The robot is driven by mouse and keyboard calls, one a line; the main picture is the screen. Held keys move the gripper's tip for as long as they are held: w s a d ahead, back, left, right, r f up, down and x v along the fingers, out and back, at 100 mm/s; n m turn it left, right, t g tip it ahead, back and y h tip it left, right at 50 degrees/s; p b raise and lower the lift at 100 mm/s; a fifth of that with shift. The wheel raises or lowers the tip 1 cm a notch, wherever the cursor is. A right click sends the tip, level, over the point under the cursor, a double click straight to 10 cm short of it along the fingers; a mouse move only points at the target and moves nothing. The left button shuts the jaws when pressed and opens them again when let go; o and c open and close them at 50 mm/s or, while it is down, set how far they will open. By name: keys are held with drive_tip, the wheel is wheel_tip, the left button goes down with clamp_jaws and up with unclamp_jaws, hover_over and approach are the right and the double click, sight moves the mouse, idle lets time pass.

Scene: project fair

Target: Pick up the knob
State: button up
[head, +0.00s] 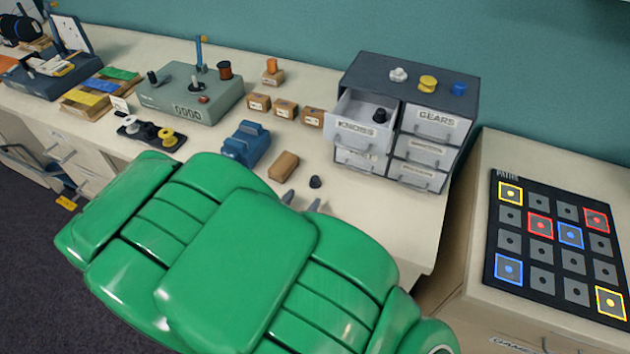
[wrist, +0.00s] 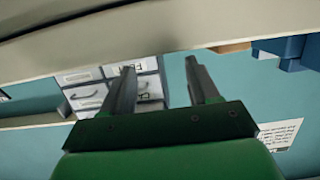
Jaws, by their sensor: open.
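A small dark knob (head: 315,181) stands on the pale worktop (head: 400,225) in the head view, in front of the drawer cabinet. Another dark knob (head: 380,115) sits in the open drawer labelled KNOBS (head: 352,134). My gripper (head: 301,201) shows only its two grey fingertips past my green arm, just in front of the knob on the worktop in the picture. In the wrist view my gripper (wrist: 160,66) is open with nothing between its fingers. No knob can be made out in the wrist view.
The grey drawer cabinet (head: 409,75) stands right of the knob. A wooden block (head: 284,165) and a blue device (head: 246,144) lie to its left. A grey instrument box (head: 190,98) is further left. A button panel (head: 556,245) lies on the right-hand bench.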

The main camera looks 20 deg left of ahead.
sight(313, 182)
drive_tip(key=shift+w+a+f, duration=0.1)
drive_tip(key=shift+w+f, duration=0.1)
drive_tip(key=shift+w, duration=1.05)
drive_tip(key=shift+w+f, duration=0.2)
drive_tip(key=shift+w, duration=1.1)
drive_tip(key=shift+w+a+f, duration=0.1)
drive_tip(key=shift+w+f, duration=0.1)
drive_tip(key=shift+w, duration=1.05)
drive_tip(key=c, duration=1)
